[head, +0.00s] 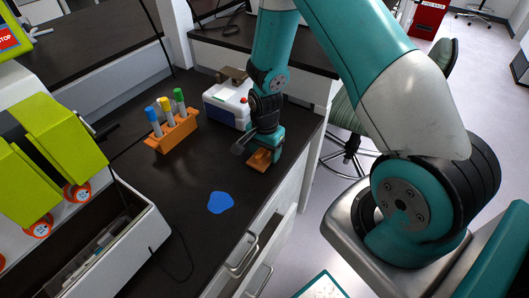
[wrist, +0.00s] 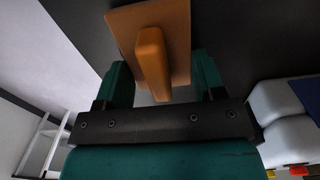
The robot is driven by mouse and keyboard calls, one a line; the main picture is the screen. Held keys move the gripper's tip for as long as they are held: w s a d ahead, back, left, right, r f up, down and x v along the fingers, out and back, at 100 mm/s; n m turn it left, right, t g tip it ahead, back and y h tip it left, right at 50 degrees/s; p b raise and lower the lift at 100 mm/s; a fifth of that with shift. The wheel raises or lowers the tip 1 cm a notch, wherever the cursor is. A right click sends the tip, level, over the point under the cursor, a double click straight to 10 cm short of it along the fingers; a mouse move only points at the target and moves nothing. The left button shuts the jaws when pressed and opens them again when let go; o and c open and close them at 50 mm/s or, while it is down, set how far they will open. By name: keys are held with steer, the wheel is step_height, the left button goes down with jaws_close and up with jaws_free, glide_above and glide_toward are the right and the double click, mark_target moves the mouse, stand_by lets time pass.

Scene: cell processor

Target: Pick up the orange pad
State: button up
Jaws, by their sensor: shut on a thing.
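The orange pad (head: 260,159) is near the right edge of the dark bench in the head view. In the wrist view the orange pad (wrist: 176,38) is a flat plate with a raised orange handle block. My gripper (head: 263,148) is over the pad in the head view. In the wrist view my gripper (wrist: 158,75) has its two teal fingers on either side of the handle, shut on it. Whether the pad touches the bench or is slightly above it I cannot tell.
A white box (head: 227,103) stands just behind my gripper. An orange rack (head: 174,132) with capped tubes stands to the left. A flat blue patch (head: 221,202) lies in front on the dark bench (head: 190,185). A green-and-white machine (head: 60,135) is at far left.

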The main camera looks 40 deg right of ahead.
step_height(320, 180, up, 20)
stand_by(0.3)
steer(key=shift+f, duration=0.1)
steer(key=shift+o, duration=0.6)
steer(key=c, duration=0.5)
